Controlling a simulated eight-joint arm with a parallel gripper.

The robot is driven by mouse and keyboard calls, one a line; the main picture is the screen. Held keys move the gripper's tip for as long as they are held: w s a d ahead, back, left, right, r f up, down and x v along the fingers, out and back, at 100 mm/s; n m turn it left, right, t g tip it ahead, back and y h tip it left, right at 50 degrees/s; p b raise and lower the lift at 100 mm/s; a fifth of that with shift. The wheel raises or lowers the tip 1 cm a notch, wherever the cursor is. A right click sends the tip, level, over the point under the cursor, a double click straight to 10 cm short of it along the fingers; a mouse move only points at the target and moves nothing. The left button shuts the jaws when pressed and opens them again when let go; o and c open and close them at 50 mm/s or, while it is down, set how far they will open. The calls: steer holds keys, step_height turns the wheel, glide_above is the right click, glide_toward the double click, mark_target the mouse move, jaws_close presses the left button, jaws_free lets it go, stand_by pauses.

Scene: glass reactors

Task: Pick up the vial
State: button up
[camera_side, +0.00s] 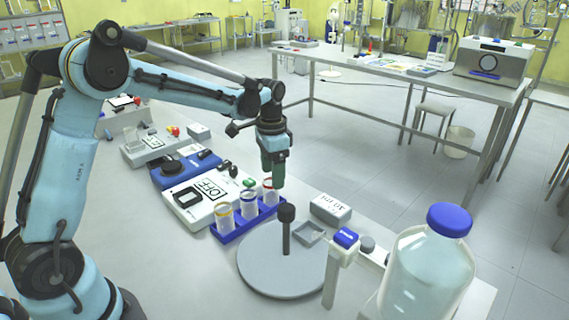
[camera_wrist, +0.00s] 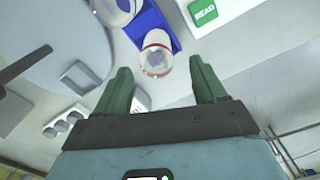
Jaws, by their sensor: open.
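Three clear vials stand upright in a blue rack (camera_side: 229,236): a yellow-ringed vial (camera_side: 223,216), a blue-ringed vial (camera_side: 249,206) and a red-ringed vial (camera_side: 269,192) at the far right end. My gripper (camera_side: 273,182) has green fingers pointing down and appears just above or beside the red-ringed vial's top. In the wrist view, my gripper (camera_wrist: 160,66) is open and empty, with the red-ringed vial (camera_wrist: 157,56) between and slightly beyond the fingertips. Whether the fingers overlap the vial in height is unclear. Another vial (camera_wrist: 116,10) shows beyond it, cut off by the picture's edge.
A round grey plate (camera_side: 283,272) with a dark upright post (camera_side: 286,232) stands in front of the rack. A white device (camera_side: 196,205) is left of it. A grey box (camera_side: 330,209) and a large blue-capped bottle (camera_side: 428,270) are to the right.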

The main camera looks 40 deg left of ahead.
mark_target(271, 193)
steer(key=shift+s+d+f, duration=0.1)
steer(key=shift+s+f, duration=0.05)
steer(key=shift+f, duration=2.5)
steer(key=shift+c, duration=0.3)
steer(key=c, duration=0.9)
